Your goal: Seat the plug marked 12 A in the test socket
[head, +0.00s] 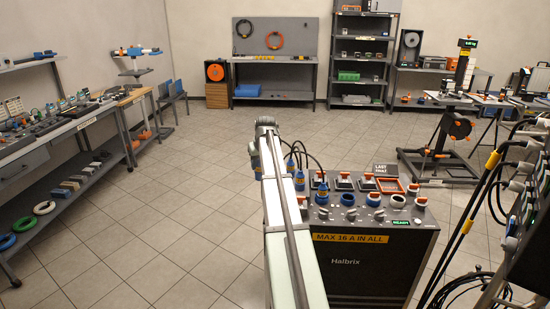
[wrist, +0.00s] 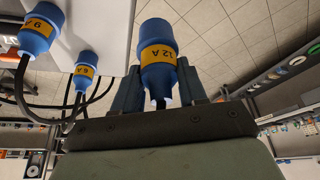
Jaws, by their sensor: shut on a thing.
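In the wrist view the blue plug marked 12 A (wrist: 158,55) sits between the fingers of my gripper (wrist: 160,82), which is shut on it. Its yellow label faces the camera, and a dark cable end shows below it. Blue plugs marked 9 A (wrist: 38,33) and 6 A (wrist: 84,70) are at the left, apart from my gripper, with dark cables. The black Halbrix unit (head: 372,278) has several sockets on top, including a blue-ringed one (head: 374,199). I cannot tell which is the test socket.
The unit carries a yellow "MAX 16 A IN ALL" strip (head: 350,239) and a small dark sign (head: 386,170). Black cables (head: 312,157) arch behind the blue plugs. A cable rack (head: 505,215) stands close at the right. The floor left of my arm is clear.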

